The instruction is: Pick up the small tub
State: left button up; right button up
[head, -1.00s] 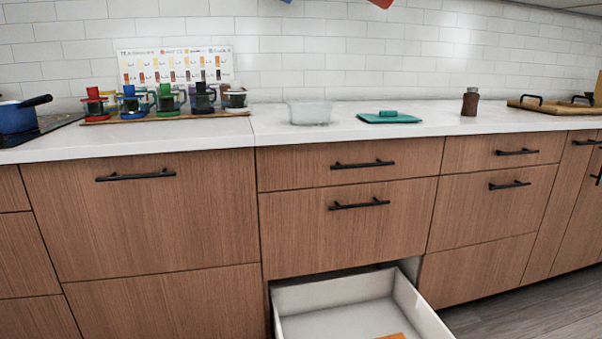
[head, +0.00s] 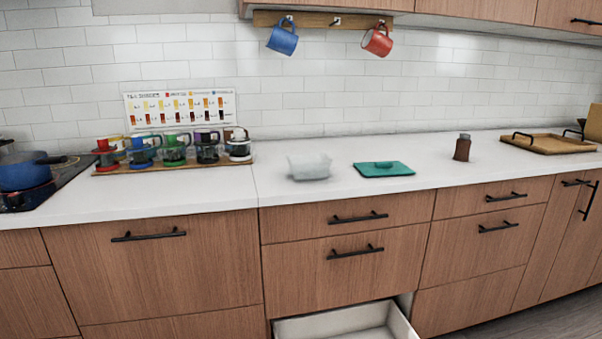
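A small clear tub (head: 310,167) stands upright and open on the white counter, near the middle of the head view. Neither of my grippers shows in the view.
Several coloured teapots stand on a wooden board (head: 110,170) at the left, beside a blue pot (head: 24,172) on the stove. A brown bottle (head: 462,149) and a wooden tray (head: 546,143) are at the right. An open bottom drawer (head: 345,320) juts out below. Mugs hang above.

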aim_at(306, 167)
jog(key=z, duration=1.05)
jog(key=i, duration=0.2)
jog(key=u, duration=2.85)
jog(key=i, duration=1.4)
jog(key=z, duration=1.55)
